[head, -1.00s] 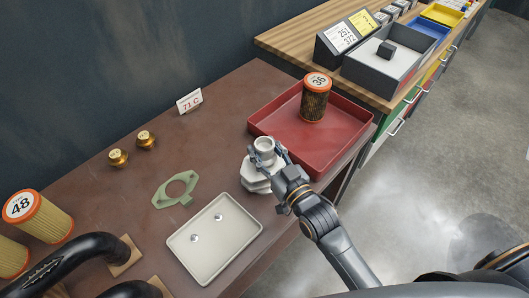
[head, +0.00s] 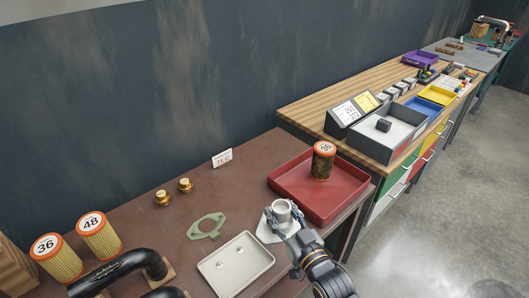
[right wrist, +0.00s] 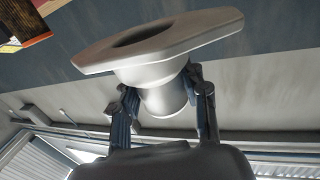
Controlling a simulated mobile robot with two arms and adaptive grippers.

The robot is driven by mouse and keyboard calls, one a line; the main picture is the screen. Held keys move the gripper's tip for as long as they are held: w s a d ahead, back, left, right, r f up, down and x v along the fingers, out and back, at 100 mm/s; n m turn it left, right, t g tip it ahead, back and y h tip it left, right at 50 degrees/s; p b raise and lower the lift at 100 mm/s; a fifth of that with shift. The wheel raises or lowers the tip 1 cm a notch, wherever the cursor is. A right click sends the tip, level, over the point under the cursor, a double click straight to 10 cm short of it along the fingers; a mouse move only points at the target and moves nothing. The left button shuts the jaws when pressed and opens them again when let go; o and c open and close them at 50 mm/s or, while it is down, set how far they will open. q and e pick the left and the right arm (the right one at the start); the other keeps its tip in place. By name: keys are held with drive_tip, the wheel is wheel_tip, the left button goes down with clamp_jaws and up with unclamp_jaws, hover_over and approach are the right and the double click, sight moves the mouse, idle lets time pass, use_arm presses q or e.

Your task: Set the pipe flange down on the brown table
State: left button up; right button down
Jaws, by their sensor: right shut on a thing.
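The pipe flange (head: 268,234) is a pale grey piece with a flat angular plate and a round neck. In the head view it is over the front part of the brown table (head: 165,236), with its neck up and its plate below. My right gripper (head: 281,216) is shut on the neck. In the right wrist view, the flange (right wrist: 165,48) shows its wide plate and central hole, with the neck between both fingers (right wrist: 163,97). I cannot tell whether the plate touches the table. My left gripper is not in view.
A red tray (head: 340,204) with an orange-capped filter (head: 323,160) stands right behind the flange. A pale tray (head: 261,275) with two small parts is at its left front. A green gasket (head: 197,229), brass fittings (head: 185,184), a sign (head: 222,158) and black pipes (head: 118,270) share the table.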

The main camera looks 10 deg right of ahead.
sight(284, 228)
drive_tip(key=shift+s+f+b, duration=0.25)
drive_tip(key=shift+s+b, duration=0.05)
drive_tip(key=s+b, duration=0.1)
drive_tip(key=s+f, duration=0.1)
drive_tip(key=s+f+b, duration=0.1)
drive_tip(key=shift+s+d+m+h+b, duration=0.2)
drive_tip(key=shift+d+m+h+b, duration=0.1)
drive_tip(key=shift+m+h, duration=0.1)
use_arm(q)
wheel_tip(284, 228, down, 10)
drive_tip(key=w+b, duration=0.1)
drive_tip(key=b, duration=0.6)
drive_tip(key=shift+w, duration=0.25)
use_arm(e)
drive_tip(key=s+d+m+h, duration=0.1)
drive_tip(key=s+d+h, duration=0.1)
drive_tip(key=s, duration=0.4)
drive_tip(key=s+d+f+m+t+h, duration=0.1)
drive_tip(key=s+d+m+h, duration=0.1)
drive_tip(key=s+d, duration=0.3)
drive_tip(key=shift+s+d+h, duration=0.3)
drive_tip(key=shift+s+h, duration=0.2)
drive_tip(key=shift+s, duration=0.35)
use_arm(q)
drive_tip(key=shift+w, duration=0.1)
use_arm(e)
drive_tip(key=shift+f, duration=0.1)
